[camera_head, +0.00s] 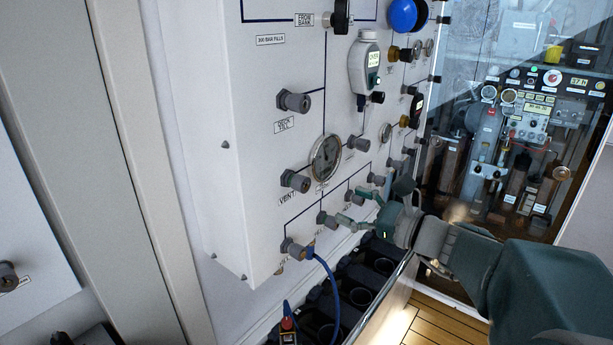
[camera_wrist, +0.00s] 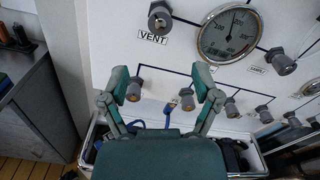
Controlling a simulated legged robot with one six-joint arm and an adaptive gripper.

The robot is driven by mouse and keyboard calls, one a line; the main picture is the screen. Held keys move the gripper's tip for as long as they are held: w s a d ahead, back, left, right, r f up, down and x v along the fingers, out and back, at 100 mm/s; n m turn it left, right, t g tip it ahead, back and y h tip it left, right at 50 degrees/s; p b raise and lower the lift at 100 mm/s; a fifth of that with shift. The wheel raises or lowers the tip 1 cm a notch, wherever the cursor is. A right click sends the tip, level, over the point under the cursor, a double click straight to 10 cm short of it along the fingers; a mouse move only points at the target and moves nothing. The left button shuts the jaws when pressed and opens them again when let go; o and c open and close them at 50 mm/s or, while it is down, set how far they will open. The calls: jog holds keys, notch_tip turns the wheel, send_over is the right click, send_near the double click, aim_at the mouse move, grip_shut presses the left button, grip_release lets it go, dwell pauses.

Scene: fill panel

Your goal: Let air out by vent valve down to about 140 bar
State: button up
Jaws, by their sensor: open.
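The vent valve (camera_head: 296,181) is a grey knob on the white panel, with a VENT label (camera_head: 287,200) below it. In the wrist view the vent valve (camera_wrist: 160,17) is at the top, left of centre. A round pressure gauge (camera_head: 326,158) is to its right; in the wrist view the gauge (camera_wrist: 229,34) has its needle pointing roughly upward, but the exact value is too small to read. My gripper (camera_head: 343,207) is open and empty, below and right of the vent valve. In the wrist view my gripper (camera_wrist: 162,82) has its fingers spread below the vent valve, apart from it.
A lower row of grey knobs (camera_wrist: 231,107) lies along the panel near my fingers. A blue hose (camera_head: 329,282) hangs from the lowest left fitting. Dark cylinder slots (camera_head: 362,296) are below the panel. A DECK FILL knob (camera_head: 293,101) is above the vent valve.

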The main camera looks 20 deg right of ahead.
aim_at(306, 187)
jog(key=w+a+m, duration=0.1)
jog(key=w+a, duration=0.1)
jog(key=w, duration=0.1)
jog(key=w+a+m, duration=0.1)
jog(key=w+a, duration=0.1)
jog(key=w, duration=0.1)
jog(key=w+a+m, duration=0.2)
jog(key=w+a, duration=0.1)
jog(key=shift+w, duration=0.2)
grip_shut()
